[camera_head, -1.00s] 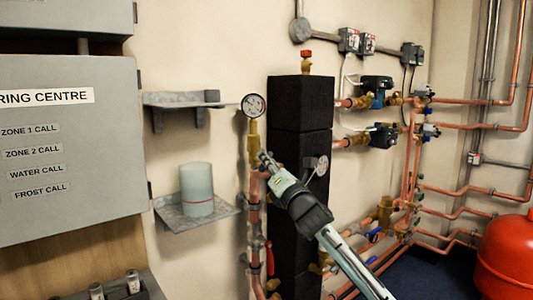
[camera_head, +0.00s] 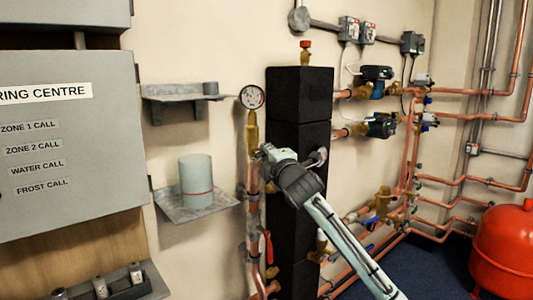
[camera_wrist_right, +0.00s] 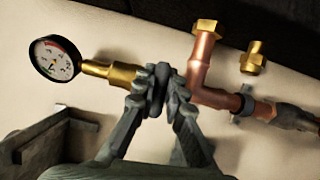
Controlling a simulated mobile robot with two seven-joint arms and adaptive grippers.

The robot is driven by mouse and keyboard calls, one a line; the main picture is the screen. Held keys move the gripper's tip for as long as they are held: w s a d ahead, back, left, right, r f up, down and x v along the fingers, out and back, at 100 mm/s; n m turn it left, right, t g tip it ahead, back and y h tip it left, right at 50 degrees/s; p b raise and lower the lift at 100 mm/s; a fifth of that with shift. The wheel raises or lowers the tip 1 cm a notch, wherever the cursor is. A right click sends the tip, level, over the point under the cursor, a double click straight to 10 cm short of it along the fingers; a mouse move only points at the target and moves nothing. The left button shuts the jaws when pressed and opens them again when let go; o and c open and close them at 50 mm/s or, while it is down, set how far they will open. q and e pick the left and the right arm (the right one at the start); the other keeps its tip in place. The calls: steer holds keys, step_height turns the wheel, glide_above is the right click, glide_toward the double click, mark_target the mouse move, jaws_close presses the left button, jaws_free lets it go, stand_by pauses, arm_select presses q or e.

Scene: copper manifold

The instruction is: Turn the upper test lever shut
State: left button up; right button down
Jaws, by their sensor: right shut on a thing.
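The upper test lever (camera_wrist_right: 158,82) shows only as a dark piece between the fingertips, mostly hidden. It sits on the brass fitting (camera_wrist_right: 112,72) between the pressure gauge (camera_wrist_right: 55,58) and the copper tee (camera_wrist_right: 203,75). My right gripper (camera_wrist_right: 158,92) is shut on this dark piece. In the head view my right gripper (camera_head: 266,151) reaches the pipe just below the brass body (camera_head: 252,132) under the gauge (camera_head: 251,97); its wrist hides the lever there. My left gripper is in neither view.
A black insulated column (camera_head: 298,105) stands right beside the pipe. A lower red lever (camera_head: 268,246) hangs further down it. Wall shelves (camera_head: 190,92) and a grey cylinder (camera_head: 196,180) are to the left. A red tank (camera_head: 503,252) stands at the far right.

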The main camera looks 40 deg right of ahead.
steer(key=shift+m, duration=0.5)
steer(key=shift+f, duration=0.1)
steer(key=c, duration=1.6)
jaws_free()
steer(key=v, duration=1.2)
steer(key=shift+r, duration=0.35)
